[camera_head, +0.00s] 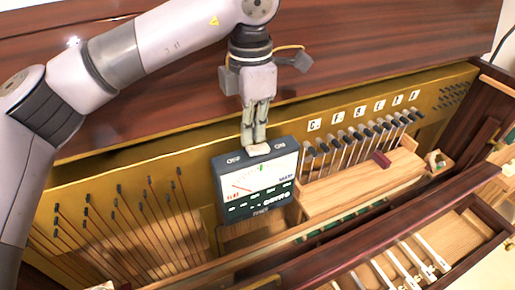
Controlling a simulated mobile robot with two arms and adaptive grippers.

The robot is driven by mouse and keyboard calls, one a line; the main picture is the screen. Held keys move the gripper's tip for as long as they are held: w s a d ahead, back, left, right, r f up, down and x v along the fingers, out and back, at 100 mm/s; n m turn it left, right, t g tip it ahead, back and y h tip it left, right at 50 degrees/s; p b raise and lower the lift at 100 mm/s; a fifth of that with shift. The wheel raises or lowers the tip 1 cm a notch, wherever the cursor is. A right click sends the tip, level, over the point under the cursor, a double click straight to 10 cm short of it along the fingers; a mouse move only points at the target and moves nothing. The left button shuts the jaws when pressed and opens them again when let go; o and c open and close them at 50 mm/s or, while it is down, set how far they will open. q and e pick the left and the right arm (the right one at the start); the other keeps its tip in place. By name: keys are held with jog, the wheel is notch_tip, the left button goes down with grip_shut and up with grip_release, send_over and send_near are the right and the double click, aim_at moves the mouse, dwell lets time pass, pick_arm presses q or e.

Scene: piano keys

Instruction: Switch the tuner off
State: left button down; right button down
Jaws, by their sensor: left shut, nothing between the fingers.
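The tuner (258,207) is a dark box with a white dial face, standing upright inside the open piano. Its dial shows a red line at the left and a green mark near the top middle. A pale button or switch (258,150) sits on its top edge. My left gripper (254,143) points down from above, shut and empty, with its fingertips right at this pale part. I cannot tell whether they touch it or press on it. My right gripper is not in view.
A row of pins with lettered labels (362,112) stands right of the tuner. Strings with dark pins (120,220) lie left of it. A wooden rail (330,222) runs in front.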

aim_at(252, 148)
pick_arm(q)
jog(key=shift+f, duration=0.1)
dwell(0.5)
jog(key=shift+f+b, duration=1.05)
jog(key=shift+f, duration=0.1)
dwell(0.3)
jog(key=shift+r, duration=0.15)
jog(key=shift+r+p, duration=0.75)
jog(key=shift+r, duration=0.15)
jog(key=shift+r+p, duration=1.5)
jog(key=shift+r, duration=1.05)
jog(key=shift+f, duration=0.1)
